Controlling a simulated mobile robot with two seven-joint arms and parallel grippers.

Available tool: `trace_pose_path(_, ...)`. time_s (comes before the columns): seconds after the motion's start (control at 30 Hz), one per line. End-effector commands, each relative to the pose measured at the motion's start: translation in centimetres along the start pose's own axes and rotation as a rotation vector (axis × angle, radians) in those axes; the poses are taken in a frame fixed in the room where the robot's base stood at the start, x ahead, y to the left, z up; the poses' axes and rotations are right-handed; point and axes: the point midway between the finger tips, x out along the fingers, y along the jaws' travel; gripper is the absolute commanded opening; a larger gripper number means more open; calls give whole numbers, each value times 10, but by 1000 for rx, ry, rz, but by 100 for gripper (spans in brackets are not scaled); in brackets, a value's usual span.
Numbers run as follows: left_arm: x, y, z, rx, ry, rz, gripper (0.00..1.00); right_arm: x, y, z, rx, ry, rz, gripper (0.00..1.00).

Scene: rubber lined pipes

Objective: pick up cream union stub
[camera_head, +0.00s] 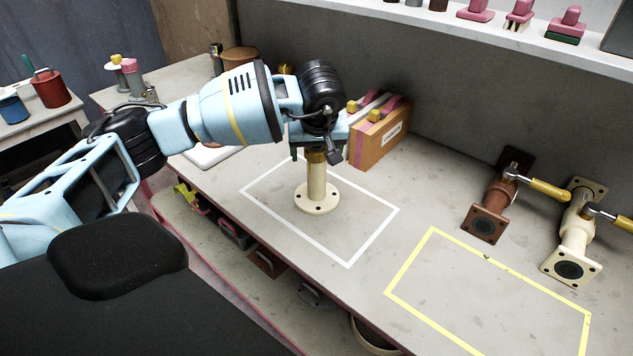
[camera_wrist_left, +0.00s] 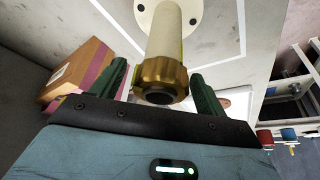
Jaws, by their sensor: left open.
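The cream union stub (camera_head: 317,190) stands upright on its round flange inside the white outlined rectangle (camera_head: 376,238) on the bench. It has a brass nut at its top, which shows in the left wrist view (camera_wrist_left: 160,78). My left gripper (camera_head: 314,150) is directly above the stub, at the height of the nut. In the left wrist view its two green fingers (camera_wrist_left: 160,88) are open, one on each side of the nut, with gaps visible. My right gripper is not in view.
A cardboard box (camera_head: 378,138) stands just behind the stub. A brown pipe fitting (camera_head: 486,222) and a cream pipe fitting (camera_head: 571,252) with yellow-handled tools lie at the right. The yellow outlined rectangle (camera_head: 410,262) is empty. A shelf (camera_head: 450,28) runs above the bench.

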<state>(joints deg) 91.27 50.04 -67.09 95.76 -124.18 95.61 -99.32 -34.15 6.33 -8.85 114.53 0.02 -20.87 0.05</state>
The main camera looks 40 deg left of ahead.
Motion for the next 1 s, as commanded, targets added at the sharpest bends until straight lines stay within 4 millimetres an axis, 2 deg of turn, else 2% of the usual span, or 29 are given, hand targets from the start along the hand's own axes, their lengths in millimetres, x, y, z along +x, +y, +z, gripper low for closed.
trace_pose_path(0.07, 0, 0, 0, 0, 0, 0, 74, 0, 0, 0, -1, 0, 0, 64)
trace_pose_path(0.63, -1, 0, 0, 0, 0, 0, 0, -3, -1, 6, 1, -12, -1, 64)
trace_pose_path(1.0, -3, 0, -2, -2, 3, 3, 0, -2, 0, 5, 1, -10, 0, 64)
